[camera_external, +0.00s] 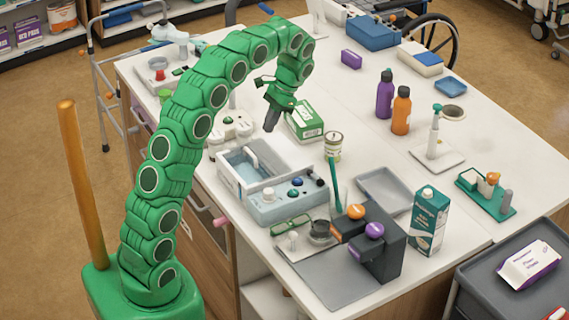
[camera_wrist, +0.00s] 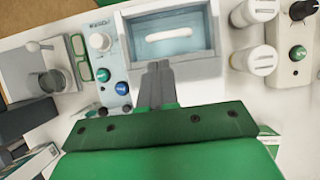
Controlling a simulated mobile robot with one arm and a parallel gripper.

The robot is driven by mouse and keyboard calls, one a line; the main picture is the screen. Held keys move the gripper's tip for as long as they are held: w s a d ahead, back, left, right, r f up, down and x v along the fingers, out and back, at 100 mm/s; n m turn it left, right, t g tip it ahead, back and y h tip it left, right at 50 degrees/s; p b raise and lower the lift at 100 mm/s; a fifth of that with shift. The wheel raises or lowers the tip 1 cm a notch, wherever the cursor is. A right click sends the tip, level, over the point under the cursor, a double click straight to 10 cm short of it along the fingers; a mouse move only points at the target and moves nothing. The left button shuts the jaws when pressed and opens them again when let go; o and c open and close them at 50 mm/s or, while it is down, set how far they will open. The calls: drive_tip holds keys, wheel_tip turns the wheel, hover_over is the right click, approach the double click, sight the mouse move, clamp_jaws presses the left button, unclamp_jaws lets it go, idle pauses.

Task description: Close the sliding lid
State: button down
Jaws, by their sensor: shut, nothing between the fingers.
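A pale blue-grey box-shaped device (camera_external: 290,202) stands on the white counter. Its top has a rectangular light-blue recess (camera_external: 240,174) with a pale rim, and knobs on the panel beside it. In the wrist view the recess (camera_wrist: 145,50) holds a white elongated piece (camera_wrist: 168,35). A pale grey panel (camera_wrist: 196,69) lies along the recess's near edge; I cannot tell for sure whether it is the sliding lid. My gripper (camera_external: 270,128) is shut and empty, pointing down above the device's far side. In the wrist view its fingertips (camera_wrist: 156,66) overlap the panel; contact cannot be told.
A green-and-white carton (camera_external: 306,122) and a small jar (camera_external: 333,145) stand close to my gripper. White-capped containers (camera_wrist: 254,60) sit beside the device. A dark dispenser (camera_external: 378,250), a teal carton (camera_external: 429,222) and a grey tray (camera_external: 384,190) stand to the right.

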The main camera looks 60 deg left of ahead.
drive_tip(key=shift+w+r, duration=0.1)
drive_tip(key=shift+r, duration=0.15)
drive_tip(key=c, duration=1.4)
unclamp_jaws()
drive_tip(key=shift+r, duration=0.2)
drive_tip(key=shift+c, duration=0.2)
drive_tip(key=shift+o, duration=1.1)
drive_tip(key=shift+n, duration=0.6)
drive_tip(key=shift+o, duration=0.3)
drive_tip(key=shift+s+a+n, duration=0.1)
drive_tip(key=shift+s+n, duration=0.1)
drive_tip(key=shift+n, duration=0.4)
drive_tip(key=n+t, duration=0.3)
drive_tip(key=n, duration=1.3)
hover_over(260, 154)
drive_tip(key=s+d, duration=0.2)
drive_tip(key=s, duration=0.2)
drive_tip(key=shift+w+a+f, duration=0.1)
drive_tip(key=shift+w+f, duration=0.05)
drive_tip(key=shift+f, duration=3.95)
clamp_jaws()
